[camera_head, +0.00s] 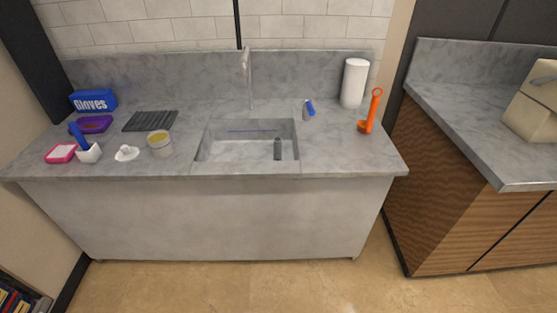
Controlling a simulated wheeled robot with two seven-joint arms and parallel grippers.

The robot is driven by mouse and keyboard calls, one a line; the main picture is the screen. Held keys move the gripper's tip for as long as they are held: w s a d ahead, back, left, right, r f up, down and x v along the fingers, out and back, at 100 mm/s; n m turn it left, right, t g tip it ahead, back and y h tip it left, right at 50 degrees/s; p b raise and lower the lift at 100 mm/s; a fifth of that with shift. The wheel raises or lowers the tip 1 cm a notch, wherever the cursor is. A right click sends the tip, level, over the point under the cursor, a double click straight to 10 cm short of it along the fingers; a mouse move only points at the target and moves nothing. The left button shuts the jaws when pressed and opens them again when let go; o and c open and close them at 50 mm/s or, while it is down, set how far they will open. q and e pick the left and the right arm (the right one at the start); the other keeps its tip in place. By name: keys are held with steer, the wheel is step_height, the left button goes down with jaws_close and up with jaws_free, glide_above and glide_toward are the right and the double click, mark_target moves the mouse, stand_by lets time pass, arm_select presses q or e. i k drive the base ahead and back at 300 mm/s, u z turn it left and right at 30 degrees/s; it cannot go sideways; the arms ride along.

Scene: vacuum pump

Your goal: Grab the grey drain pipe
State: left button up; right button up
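A small dark grey upright cylinder (277,149), which looks like the grey drain pipe, stands in the sink (205,141) near its right end. The sink is set into the grey marble counter (335,160). The foot of the cylinder is partly hard to make out against the basin. Neither of my grippers shows in the head view, so their state cannot be seen.
A tap (248,75) rises behind the sink. Right of it are a blue-and-grey item (308,109), a white roll (354,83) and an orange tool (371,112). On the left are a gloves box (93,101), a drying mat (150,121) and a tub (160,144). The floor in front is clear.

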mark_target(277, 141)
steer(key=k, duration=0.45)
steer(key=z, duration=0.85)
steer(key=i, duration=0.8)
steer(key=u, duration=0.2)
